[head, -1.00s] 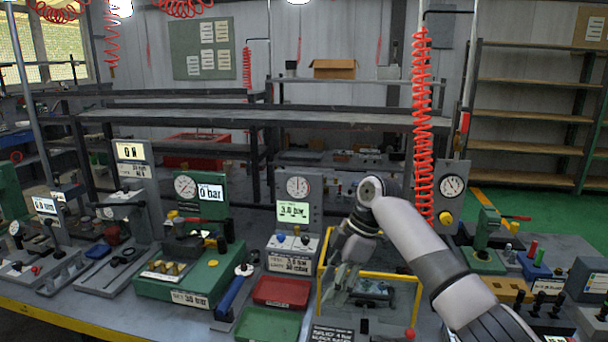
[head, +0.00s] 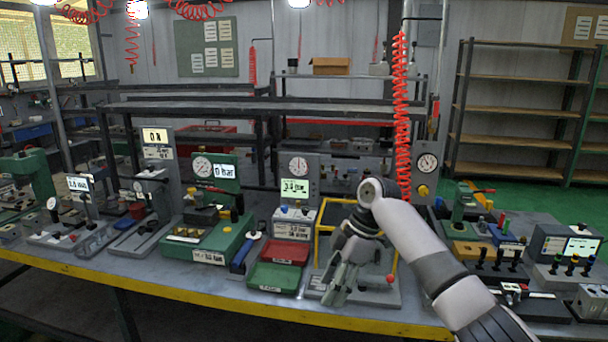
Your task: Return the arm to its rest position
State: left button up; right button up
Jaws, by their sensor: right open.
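My right arm comes in from the lower right of the head view. Its gripper (head: 338,284) points down and is open, with nothing seen between its fingers. It is in front of the yellow-framed station (head: 322,228) on the workbench (head: 240,301) and hides part of that station. Whether it touches the station cannot be told. My left gripper is not in view.
A red tray (head: 285,251) and a green tray (head: 274,278) lie left of the gripper. A grey gauge panel (head: 299,168) stands behind them. A green test block (head: 205,245) is further left. A red coiled hose (head: 401,110) hangs behind the arm. Valve blocks crowd the right side.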

notch_tip(320, 180, down, 24)
jog(key=s+d+m+t, duration=0.1)
jog(key=d+m, duration=0.2)
jog(key=m, duration=0.4)
jog(key=s+d+f+m+h, duration=0.1)
jog(key=s+d+f+m, duration=0.1)
jog(key=s+f, duration=0.35)
jog(key=s+d+f+m, duration=0.1)
jog(key=s+d+f, duration=0.15)
jog(key=f, duration=0.65)
jog(key=s+d+f+m+h, duration=0.15)
jog(key=s+f, duration=0.25)
jog(key=f, duration=0.4)
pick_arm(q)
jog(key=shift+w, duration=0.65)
pick_arm(e)
jog(key=s+d+f+m, duration=0.2)
jog(key=s+f, duration=0.4)
jog(key=s, duration=0.8)
jog(key=s+d+f+m+h, duration=0.1)
jog(key=s+d+f, duration=0.2)
jog(key=s, duration=1.2)
jog(key=s+d+f+m+h, duration=0.1)
jog(key=s+d+f+m, duration=0.1)
jog(key=s+f, duration=0.7)
jog(key=s+d, duration=0.1)
jog(key=s, duration=0.4)
jog(key=shift+s+d+f+m+t, duration=0.2)
jog(key=shift+f+m+t, duration=0.05)
jog(key=shift+m+t, duration=0.1)
